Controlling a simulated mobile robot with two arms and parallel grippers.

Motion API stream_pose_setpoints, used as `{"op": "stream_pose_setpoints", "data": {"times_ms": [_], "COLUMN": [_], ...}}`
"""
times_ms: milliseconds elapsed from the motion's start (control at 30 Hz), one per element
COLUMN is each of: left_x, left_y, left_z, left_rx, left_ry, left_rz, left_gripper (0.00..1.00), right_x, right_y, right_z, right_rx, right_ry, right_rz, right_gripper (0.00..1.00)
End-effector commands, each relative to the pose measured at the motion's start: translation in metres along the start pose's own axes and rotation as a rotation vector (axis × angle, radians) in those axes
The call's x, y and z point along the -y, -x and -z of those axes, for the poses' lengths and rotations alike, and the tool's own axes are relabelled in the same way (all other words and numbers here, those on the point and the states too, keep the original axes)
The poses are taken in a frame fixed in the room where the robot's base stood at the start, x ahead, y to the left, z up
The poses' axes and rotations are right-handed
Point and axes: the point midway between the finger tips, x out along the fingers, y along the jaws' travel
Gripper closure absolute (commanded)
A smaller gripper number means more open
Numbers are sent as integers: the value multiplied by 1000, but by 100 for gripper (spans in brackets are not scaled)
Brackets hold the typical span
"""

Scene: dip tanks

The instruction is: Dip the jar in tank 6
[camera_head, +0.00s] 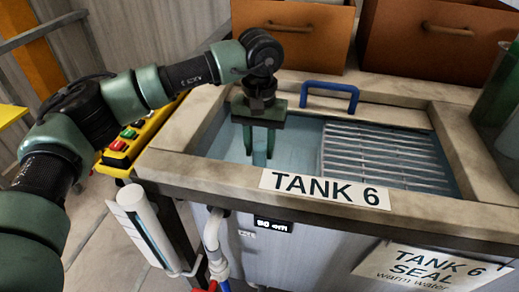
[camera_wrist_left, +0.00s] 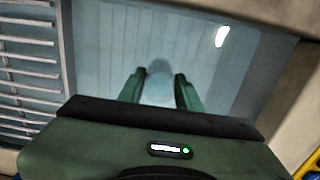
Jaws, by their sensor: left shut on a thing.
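Tank 6 (camera_head: 222,145) is a basin with a pale stone-like rim and bluish water, labelled "TANK 6" on its front edge. My left gripper (camera_head: 262,150) points down inside the tank's opening, in its left part. It is shut on the jar, a clear, bluish vessel that is hard to make out against the water. In the left wrist view, the jar (camera_wrist_left: 159,86) shows between the two green fingers (camera_wrist_left: 160,92). I cannot tell exactly how deep the jar sits in the water. My right gripper is not in view.
A slatted metal rack (camera_head: 385,158) fills the tank's right part. A blue handle (camera_head: 331,88) stands at the back rim. A yellow button box (camera_head: 124,146) is at the left, and brown drawers (camera_head: 430,40) stand behind.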

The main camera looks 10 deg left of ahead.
Motion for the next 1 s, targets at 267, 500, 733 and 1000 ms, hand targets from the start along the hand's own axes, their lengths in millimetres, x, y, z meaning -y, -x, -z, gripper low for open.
{"op": "stream_pose_setpoints", "data": {"times_ms": [267,500,733,1000], "left_x": [0,0,0,0], "left_y": [26,45,62,75], "left_z": [0,0,0,0], "left_rx": [-1,-1,-1,-1], "left_ry": [0,0,0,0], "left_rz": [0,0,1,0], "left_gripper": [100,100,100,100], "right_x": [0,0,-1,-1], "right_y": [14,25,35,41], "right_z": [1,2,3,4], "right_rx": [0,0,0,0], "right_ry": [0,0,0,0], "right_rz": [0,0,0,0], "right_gripper": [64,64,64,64]}}
